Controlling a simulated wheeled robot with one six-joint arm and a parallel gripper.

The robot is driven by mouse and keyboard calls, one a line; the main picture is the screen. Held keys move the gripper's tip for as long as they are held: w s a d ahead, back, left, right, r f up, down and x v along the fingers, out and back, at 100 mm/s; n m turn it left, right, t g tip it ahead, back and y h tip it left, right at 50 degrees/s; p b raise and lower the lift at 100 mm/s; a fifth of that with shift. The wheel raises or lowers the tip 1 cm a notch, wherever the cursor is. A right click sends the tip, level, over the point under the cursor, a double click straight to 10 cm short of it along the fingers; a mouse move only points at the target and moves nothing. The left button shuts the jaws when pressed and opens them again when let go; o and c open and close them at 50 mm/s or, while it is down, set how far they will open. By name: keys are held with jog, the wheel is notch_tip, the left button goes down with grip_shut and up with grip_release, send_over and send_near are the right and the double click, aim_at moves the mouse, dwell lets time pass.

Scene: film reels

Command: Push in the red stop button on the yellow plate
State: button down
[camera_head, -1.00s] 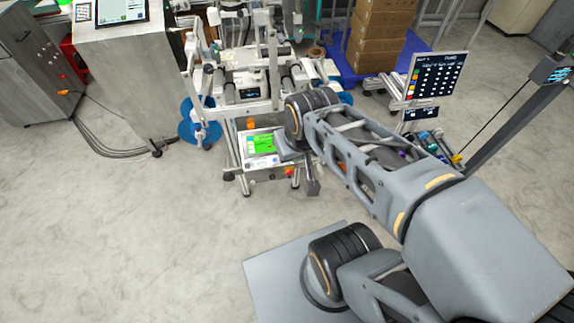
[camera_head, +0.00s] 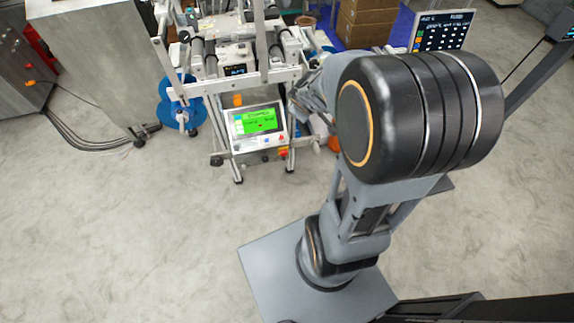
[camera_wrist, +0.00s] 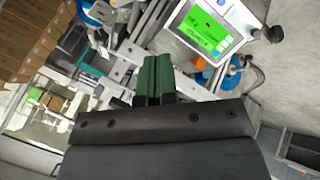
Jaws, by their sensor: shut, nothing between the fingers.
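The red stop button (camera_head: 283,151) shows in the head view as a small red spot with yellow around it, just below the lower right of the screen panel. It is too small to tell whether it is pushed in. I cannot make it out in the wrist view. My gripper (camera_wrist: 158,62) shows green fingers, shut together with nothing between them. In the head view its hand is beside the right edge of the panel, up and to the right of the button and apart from it in the picture. My arm partly hides it there.
The panel with a green screen (camera_head: 259,122) is mounted on the front of the reel machine; it also shows in the wrist view (camera_wrist: 203,33). An orange part (camera_head: 238,100) is above it. Machine rails and rollers stand behind. A blue reel (camera_head: 183,112) is at left. Floor in front is clear.

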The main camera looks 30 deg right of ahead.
aim_at(283, 153)
notch_tip(283, 153, down, 29)
jog(key=n+y+b, duration=0.7)
jog(key=n+b, duration=0.2)
jog(key=shift+w+d, duration=0.15)
jog(key=shift+d, duration=0.2)
jog(key=shift+f, duration=0.1)
jog(key=w+a+f+b, duration=0.2)
jog(key=w+f+b, duration=0.3)
jog(key=w+f, duration=0.3)
jog(key=shift+w, duration=0.65)
jog(key=shift+w+r, duration=0.1)
